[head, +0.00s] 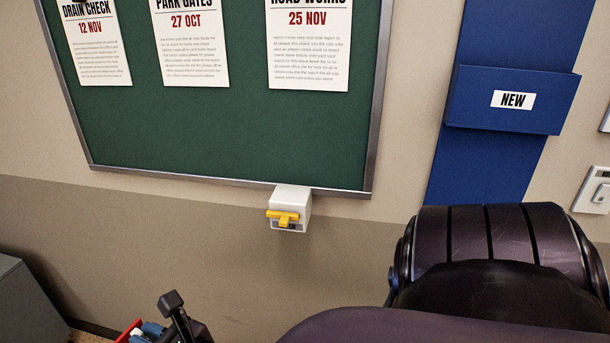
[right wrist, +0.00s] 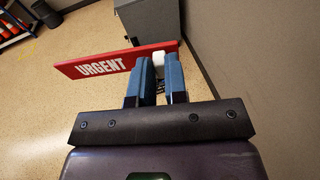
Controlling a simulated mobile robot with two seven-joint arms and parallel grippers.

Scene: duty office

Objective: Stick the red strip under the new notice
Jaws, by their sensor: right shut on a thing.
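The red strip (right wrist: 100,65) reads URGENT in white. In the right wrist view, my right gripper (right wrist: 157,62) is shut on it near its right end, by a small white block (right wrist: 158,57). A bit of the red strip (head: 128,331) and the blue fingers (head: 151,329) show at the head view's bottom edge, low and left of the board. The green board (head: 210,135) bears three notices: DRAIN CHECK 12 NOV (head: 98,60), PARK GATES 27 OCT (head: 193,55) and ROAD WORKS 25 NOV (head: 308,60). Their tops are cut off. My left gripper is out of view.
A blue panel (head: 485,165) with a pocket (head: 470,105) labelled NEW hangs right of the board. A white box with a yellow lever (head: 290,207) sits at the board's lower edge. A grey cabinet (right wrist: 150,20) stands by the wall. The board below the notices is bare.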

